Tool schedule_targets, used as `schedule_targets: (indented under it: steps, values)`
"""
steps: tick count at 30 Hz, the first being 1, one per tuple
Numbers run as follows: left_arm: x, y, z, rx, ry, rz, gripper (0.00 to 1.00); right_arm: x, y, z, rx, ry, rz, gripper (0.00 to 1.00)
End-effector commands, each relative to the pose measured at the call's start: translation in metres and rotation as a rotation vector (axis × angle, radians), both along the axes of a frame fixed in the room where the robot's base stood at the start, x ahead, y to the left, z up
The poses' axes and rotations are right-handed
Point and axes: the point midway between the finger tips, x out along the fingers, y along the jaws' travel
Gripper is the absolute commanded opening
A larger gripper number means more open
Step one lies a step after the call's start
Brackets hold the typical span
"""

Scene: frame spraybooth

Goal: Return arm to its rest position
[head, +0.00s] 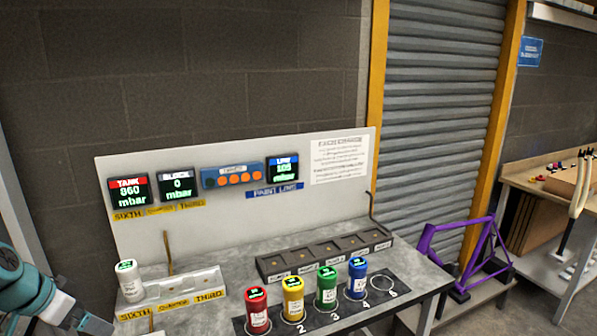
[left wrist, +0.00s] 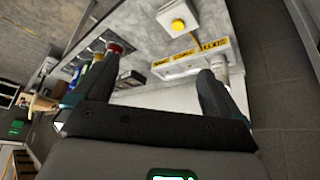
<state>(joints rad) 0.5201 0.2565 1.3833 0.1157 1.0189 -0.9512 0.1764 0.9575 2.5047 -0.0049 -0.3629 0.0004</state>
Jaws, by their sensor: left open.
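My left arm enters the head view at the lower left corner, with a grey part of the left gripper (head: 92,324) at the bottom edge. The left wrist view shows its two dark fingers (left wrist: 143,88) spread wide with nothing held between them. A white can (head: 130,281) stands upright at the left end of the labelled grey rack, just beyond the gripper. In the left wrist view a white can (left wrist: 219,68) shows past the tip of the right-hand finger; I cannot tell the gap. My right gripper is in neither view.
Red (head: 257,311), yellow (head: 293,299), green (head: 326,288) and blue (head: 357,278) cans stand on a numbered dark strip. Behind is a dark slotted block (head: 326,254) and a panel with displays (head: 130,195). A yellow button (left wrist: 178,25) shows in the wrist view. A purple frame (head: 465,256) stands right.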

Motion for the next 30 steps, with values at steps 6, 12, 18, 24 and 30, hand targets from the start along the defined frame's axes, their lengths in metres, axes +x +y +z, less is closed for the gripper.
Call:
schedule_targets:
  steps: [6,12,18,24,30]
  values:
    - [0.016,-0.028,-0.069,-0.050,0.056,0.040,0.98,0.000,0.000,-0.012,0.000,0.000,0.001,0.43]
    - [0.021,-0.070,-0.152,-0.103,0.125,0.093,0.98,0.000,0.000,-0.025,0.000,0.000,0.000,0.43]
    - [-0.002,-0.154,-0.282,-0.175,0.248,0.174,0.98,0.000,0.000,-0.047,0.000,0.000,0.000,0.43]
    - [-0.077,-0.250,-0.397,-0.233,0.388,0.264,0.98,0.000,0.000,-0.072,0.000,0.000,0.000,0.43]
    - [-0.167,-0.314,-0.456,-0.271,0.499,0.343,0.98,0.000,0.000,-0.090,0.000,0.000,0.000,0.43]
